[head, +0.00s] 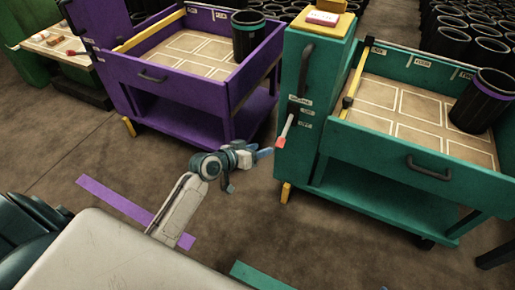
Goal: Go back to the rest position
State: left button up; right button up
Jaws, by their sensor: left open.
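My left gripper (262,153) is at the centre of the head view, at the end of my left arm, which reaches up from the lower left. It is open and I see nothing held in it. Its tips point right, toward the side of the teal cart (298,85), near a red-tipped handle (285,131) on that side. I cannot tell whether they touch. My right gripper is not in view.
A purple cart (180,84) stands at the upper left, holding a black sleeve with a teal band (248,38). The teal cart holds a black sleeve with a purple band (484,103). Many sleeves stand at the upper right. Open floor (75,150) lies left of my arm.

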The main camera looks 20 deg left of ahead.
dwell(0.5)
